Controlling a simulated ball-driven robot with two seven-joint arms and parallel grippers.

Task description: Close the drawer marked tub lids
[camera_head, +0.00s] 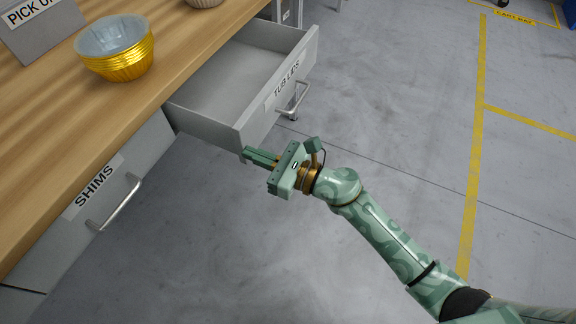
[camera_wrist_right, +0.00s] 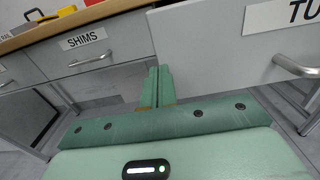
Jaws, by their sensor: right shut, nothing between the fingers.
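The grey drawer marked TUB LIDS (camera_head: 277,103) is pulled well out from under the wooden counter, and its inside looks empty. Its metal bar handle (camera_head: 293,101) is on the front panel. My right gripper (camera_head: 247,154) is shut and empty, near the lower left corner of that drawer's front. In the right wrist view, the shut fingers (camera_wrist_right: 157,84) point up at the bottom left edge of the drawer front (camera_wrist_right: 220,45); I cannot tell whether they touch it. The handle (camera_wrist_right: 296,66) is to their right. My left gripper is not in view.
A drawer marked SHIMS (camera_head: 92,192), with a bar handle (camera_head: 118,205), is shut at the left. Gold tubs (camera_head: 120,62) and a grey sign (camera_head: 45,32) stand on the counter (camera_head: 60,125). The grey floor right of the drawer is open, with yellow lines.

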